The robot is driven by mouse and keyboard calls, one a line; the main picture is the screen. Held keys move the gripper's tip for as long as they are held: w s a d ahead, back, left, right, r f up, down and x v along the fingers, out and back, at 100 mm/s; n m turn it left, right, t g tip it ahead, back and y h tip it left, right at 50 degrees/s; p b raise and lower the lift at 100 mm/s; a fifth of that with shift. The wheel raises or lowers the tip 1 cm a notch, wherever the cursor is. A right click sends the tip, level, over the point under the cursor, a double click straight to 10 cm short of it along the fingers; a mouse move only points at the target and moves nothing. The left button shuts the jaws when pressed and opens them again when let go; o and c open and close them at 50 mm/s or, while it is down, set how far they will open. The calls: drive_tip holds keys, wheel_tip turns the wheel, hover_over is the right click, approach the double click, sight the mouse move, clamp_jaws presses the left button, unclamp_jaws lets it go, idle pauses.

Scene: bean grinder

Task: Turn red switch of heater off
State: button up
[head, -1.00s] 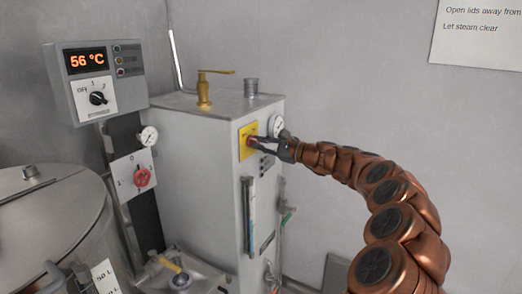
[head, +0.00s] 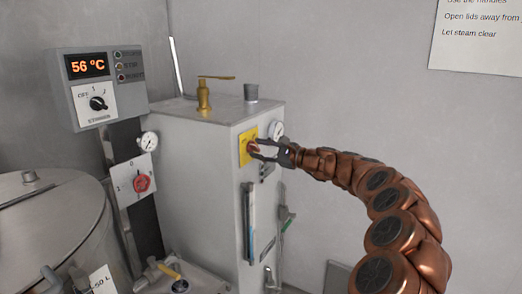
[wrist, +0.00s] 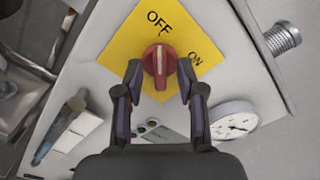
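The red switch (wrist: 160,60) sits on a yellow plate (wrist: 127,37) marked OFF and ON, on the front of the grey metal heater box (head: 190,150). In the wrist view its white line stands upright and points towards the OFF mark, with ON to its right. My gripper (wrist: 159,67) is open, with one fingertip on each side of the switch and slim gaps between. In the head view my gripper (head: 256,148) reaches the plate from the right and partly hides the red switch (head: 254,148).
A dial gauge (head: 277,130) is close beside my gripper. A brass lever valve (head: 204,95) stands on the box. To the left are a 56 °C control box (head: 97,88), another red knob (head: 141,184) and a large steel vessel (head: 45,225).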

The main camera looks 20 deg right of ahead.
drive_tip(key=v, duration=1.2)
idle(0.6)
